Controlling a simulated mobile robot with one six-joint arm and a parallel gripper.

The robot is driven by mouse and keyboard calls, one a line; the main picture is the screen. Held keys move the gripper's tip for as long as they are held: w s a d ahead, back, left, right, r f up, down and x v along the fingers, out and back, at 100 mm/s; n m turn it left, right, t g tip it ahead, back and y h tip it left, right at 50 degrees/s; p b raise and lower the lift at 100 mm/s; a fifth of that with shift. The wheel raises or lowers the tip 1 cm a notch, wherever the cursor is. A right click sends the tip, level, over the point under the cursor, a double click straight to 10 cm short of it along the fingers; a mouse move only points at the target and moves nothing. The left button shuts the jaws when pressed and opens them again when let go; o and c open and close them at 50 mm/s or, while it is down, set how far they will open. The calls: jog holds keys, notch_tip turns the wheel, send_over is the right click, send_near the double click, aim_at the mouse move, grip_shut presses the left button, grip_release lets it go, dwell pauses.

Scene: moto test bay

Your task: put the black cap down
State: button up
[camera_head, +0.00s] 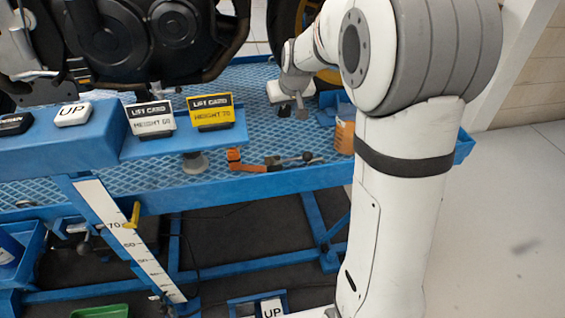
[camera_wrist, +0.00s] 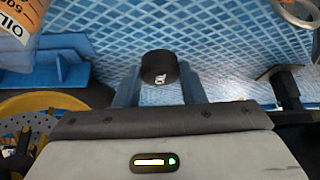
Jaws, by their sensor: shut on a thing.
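The black cap (camera_wrist: 159,68) is a short round cap with a small white mark on it. In the wrist view it sits between the two fingers of my gripper (camera_wrist: 160,84), which is shut on it. Blue mesh lift deck shows behind and around the cap. In the head view my gripper (camera_head: 301,108) points down over the right part of the blue deck (camera_head: 262,108). I cannot tell how high the cap is above the deck.
An oil bottle (camera_head: 344,138) stands right of my gripper in the head view; it also shows in the wrist view (camera_wrist: 18,38). An orange-and-black tool (camera_head: 270,163) lies near the deck's front edge. Two lift cards (camera_head: 211,112) stand on a blue shelf. The motorcycle (camera_head: 120,40) is behind.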

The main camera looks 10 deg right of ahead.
aim_at(285, 109)
jog(key=b+x, duration=0.1)
jog(key=b, duration=0.1)
jog(key=b+x, duration=0.2)
jog(key=b, duration=0.1)
jog(key=shift+s+f, duration=0.2)
jog(key=shift+s, duration=0.05)
jog(key=b, duration=0.3)
jog(key=shift+w+a+f+n+y, duration=0.1)
jog(key=shift+f+n+y, duration=0.1)
jog(key=shift+n+y, duration=0.15)
notch_tip(285, 109, down, 10)
jog(key=b, duration=0.3)
jog(key=shift+r, duration=0.1)
jog(key=shift+b, duration=0.4)
jog(key=shift+f, duration=0.25)
jog(key=o, duration=1.2)
jog(key=shift+r, duration=0.1)
